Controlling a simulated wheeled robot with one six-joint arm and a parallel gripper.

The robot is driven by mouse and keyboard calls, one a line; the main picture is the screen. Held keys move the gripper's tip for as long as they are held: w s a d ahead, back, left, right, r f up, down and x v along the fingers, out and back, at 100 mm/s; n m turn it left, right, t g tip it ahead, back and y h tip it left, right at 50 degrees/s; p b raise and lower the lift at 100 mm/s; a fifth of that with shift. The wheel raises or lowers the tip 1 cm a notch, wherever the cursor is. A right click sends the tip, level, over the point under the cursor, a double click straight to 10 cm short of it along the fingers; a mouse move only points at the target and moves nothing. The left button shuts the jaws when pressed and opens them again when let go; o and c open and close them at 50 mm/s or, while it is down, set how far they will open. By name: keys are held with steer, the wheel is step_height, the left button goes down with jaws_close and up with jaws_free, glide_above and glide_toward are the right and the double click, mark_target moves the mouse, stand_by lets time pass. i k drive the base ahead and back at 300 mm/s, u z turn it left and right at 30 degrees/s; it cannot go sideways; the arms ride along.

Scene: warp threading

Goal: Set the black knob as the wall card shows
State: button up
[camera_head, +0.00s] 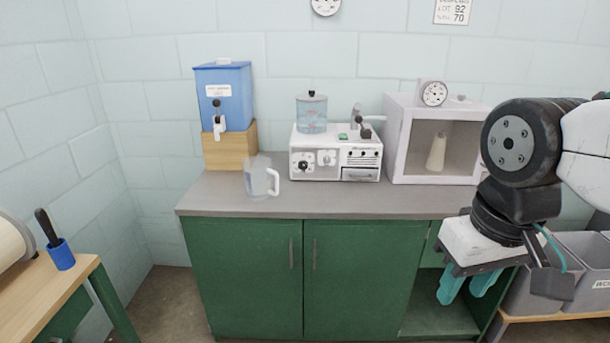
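The black knob (303,165) is on the left of the front panel of a white machine (361,153) on the grey counter. It is too small to read its setting. The wall card (453,11) is at the top right, cut by the picture edge; I can read "LOT 92" and "70", but its upper line is not clear. My gripper (467,284) is at the lower right, in front of the green cabinet and well away from the knob. Its teal fingers point down, apart, with nothing seen between them.
A clear jug (260,178) stands on the counter (225,192) left of the machine. Behind it is a blue dispenser (224,96) on a wooden block. A white open-fronted box (399,140) holds a pale cone (437,151). A wooden table (40,290) is at left, grey bins (590,258) at right.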

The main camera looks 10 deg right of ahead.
mark_target(302, 165)
steer(key=z, duration=0.85)
steer(key=i, duration=0.45)
